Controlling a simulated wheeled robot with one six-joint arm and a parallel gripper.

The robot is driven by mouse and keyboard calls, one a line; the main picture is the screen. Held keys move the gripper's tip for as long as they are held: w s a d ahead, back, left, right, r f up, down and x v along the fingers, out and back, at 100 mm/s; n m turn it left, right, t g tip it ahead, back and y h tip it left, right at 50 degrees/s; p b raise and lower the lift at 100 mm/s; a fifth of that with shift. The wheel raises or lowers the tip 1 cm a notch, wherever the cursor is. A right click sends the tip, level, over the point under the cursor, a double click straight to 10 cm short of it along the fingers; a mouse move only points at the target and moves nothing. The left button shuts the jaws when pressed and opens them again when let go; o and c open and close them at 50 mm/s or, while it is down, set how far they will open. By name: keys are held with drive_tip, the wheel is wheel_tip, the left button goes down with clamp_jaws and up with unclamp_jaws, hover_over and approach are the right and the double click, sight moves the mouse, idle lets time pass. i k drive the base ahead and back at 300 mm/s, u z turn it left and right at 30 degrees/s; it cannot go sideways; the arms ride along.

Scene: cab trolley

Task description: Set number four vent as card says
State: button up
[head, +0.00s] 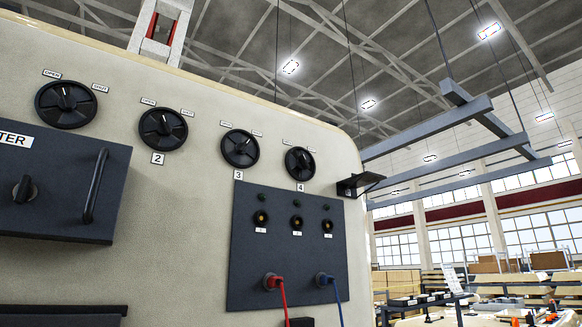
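Several round black vent knobs sit in a row on the cream panel (180,205). The number four vent (301,163) is the rightmost, above its white label "4" (300,187). It has two small tags above it, too small to read here. Its pointer looks roughly upright, leaning a little left, but I cannot tell exactly. Vent three (240,149) and vent two (163,129) are to its left, and another vent (66,104) is at far left with tags that seem to read OPEN and SHUT. No readable card shows. My gripper is not in view.
A small black shelf (360,185) juts from the panel's right edge, close to vent four. Below is a dark panel (252,225) with a red plug (273,282) and a blue plug (323,280) with hanging cables. A dark box with a handle (95,186) protrudes at left.

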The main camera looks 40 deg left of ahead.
sight(301, 162)
drive_tip(key=u, duration=0.75)
drive_tip(key=i, duration=0.75)
drive_tip(key=u, duration=1.15)
drive_tip(key=i, duration=0.2)
drive_tip(key=u, duration=0.1)
